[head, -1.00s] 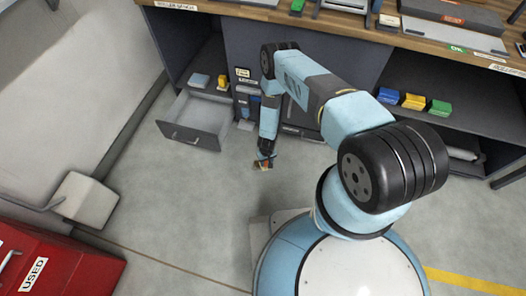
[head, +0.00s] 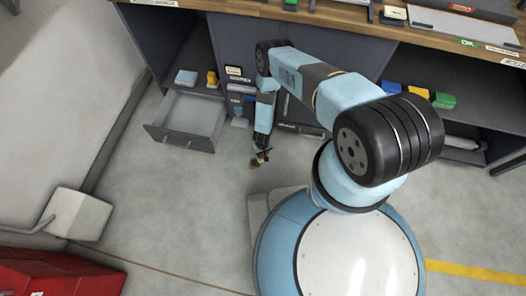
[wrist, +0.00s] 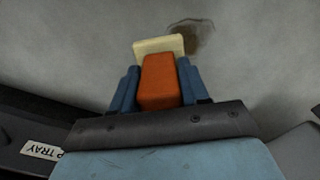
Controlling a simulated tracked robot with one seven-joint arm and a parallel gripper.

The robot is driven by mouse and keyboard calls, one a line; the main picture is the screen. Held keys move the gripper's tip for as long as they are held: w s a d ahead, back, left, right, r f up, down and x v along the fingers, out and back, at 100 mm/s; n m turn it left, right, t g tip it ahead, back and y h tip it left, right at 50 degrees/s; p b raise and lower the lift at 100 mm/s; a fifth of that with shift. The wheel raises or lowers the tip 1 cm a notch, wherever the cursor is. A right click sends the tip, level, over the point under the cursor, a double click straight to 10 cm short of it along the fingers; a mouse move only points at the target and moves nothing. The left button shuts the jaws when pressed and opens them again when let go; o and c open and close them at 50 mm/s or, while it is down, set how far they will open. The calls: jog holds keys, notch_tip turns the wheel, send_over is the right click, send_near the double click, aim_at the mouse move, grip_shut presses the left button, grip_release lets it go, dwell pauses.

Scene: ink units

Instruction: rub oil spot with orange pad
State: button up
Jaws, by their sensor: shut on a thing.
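My gripper (wrist: 158,88) is shut on the orange pad (wrist: 160,82), an orange block with a cream layer at its far end, held between two blue fingers. In the head view my gripper (head: 261,150) hangs low over the grey floor, in front of the dark cabinet. The oil spot (wrist: 195,38) is a dark brown patch on the floor. In the wrist view it lies just beyond the pad, and the pad's cream end covers part of its left edge. I cannot tell whether the pad touches the floor. The spot (head: 256,163) also shows small beside the gripper in the head view.
An open, empty-looking drawer (head: 187,139) juts out left of my gripper. The workbench (head: 380,31) runs along the back, with shelves holding coloured blocks (head: 418,94) at the right. A red bin (head: 60,275) stands at lower left. Floor between is clear.

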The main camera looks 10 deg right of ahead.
jog(key=shift+a+f, duration=0.15)
jog(key=shift+f, duration=2.1)
jog(key=shift+a, duration=0.15)
jog(key=shift+w+a+f, duration=0.1)
jog(key=shift+w+a, duration=0.3)
jog(key=shift+a, duration=0.7)
jog(key=shift+w+a+f, duration=0.1)
jog(key=shift+w+a, duration=0.3)
jog(key=shift+a, duration=0.65)
jog(key=shift+w+a+f, duration=0.1)
jog(key=shift+w+a, duration=0.3)
jog(key=shift+a, duration=0.7)
jog(key=shift+s+d+f, duration=0.1)
jog(key=shift+s+d, duration=0.2)
jog(key=shift+d, duration=0.55)
jog(key=shift+s+d, duration=0.3)
jog(key=shift+d, duration=0.55)
jog(key=shift+r, duration=3)
jog(key=shift+r, duration=0.1)
